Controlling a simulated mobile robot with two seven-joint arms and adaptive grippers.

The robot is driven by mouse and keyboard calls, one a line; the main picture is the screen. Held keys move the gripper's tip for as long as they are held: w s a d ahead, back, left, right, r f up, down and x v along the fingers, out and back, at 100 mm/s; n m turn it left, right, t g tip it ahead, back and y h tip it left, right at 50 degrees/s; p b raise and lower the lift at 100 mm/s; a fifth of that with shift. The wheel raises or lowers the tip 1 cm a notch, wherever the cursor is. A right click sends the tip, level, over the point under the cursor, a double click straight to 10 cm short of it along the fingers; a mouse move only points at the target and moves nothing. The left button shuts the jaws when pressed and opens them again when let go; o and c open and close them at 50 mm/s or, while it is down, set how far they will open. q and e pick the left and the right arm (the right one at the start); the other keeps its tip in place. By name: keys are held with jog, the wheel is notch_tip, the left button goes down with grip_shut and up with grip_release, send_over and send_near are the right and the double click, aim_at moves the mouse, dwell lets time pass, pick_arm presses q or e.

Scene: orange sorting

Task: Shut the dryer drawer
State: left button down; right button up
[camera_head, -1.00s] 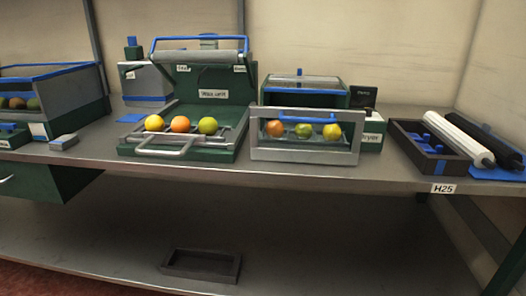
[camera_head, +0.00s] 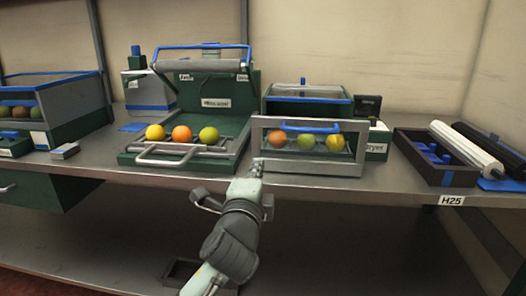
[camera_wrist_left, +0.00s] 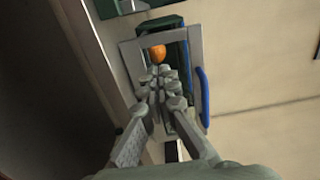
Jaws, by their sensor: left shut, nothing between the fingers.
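The dryer drawer (camera_head: 315,167) stands pulled out at the front of the shelf, with a grey framed clear front and a blue handle (camera_head: 305,128). An orange, a green and a yellow fruit show through it. My left gripper (camera_head: 257,166) is shut and empty, at the drawer front's lower left corner; whether it touches is unclear. In the left wrist view its closed fingers (camera_wrist_left: 158,78) point at the drawer's framed front (camera_wrist_left: 130,62), with an orange fruit (camera_wrist_left: 158,53) behind it and the blue handle (camera_wrist_left: 203,95) to the right. My right gripper is not in view.
The wax unit (camera_head: 222,120) stands left of the dryer, its tray (camera_head: 160,160) holding three fruits. The dryer body (camera_head: 308,104) is behind the drawer. A dark tray (camera_head: 432,170) and a white roller (camera_head: 466,150) lie to the right.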

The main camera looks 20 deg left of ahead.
aim_at(265, 147)
pick_arm(q)
jog(key=x, duration=0.7)
jog(key=shift+w+a, duration=0.1)
jog(key=shift+w, duration=0.3)
jog(key=shift+w+a+f, duration=0.1)
jog(key=shift+w+a, duration=0.05)
jog(key=shift+w, duration=0.35)
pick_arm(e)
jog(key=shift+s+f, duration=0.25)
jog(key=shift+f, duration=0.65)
pick_arm(q)
jog(key=shift+w, duration=0.1)
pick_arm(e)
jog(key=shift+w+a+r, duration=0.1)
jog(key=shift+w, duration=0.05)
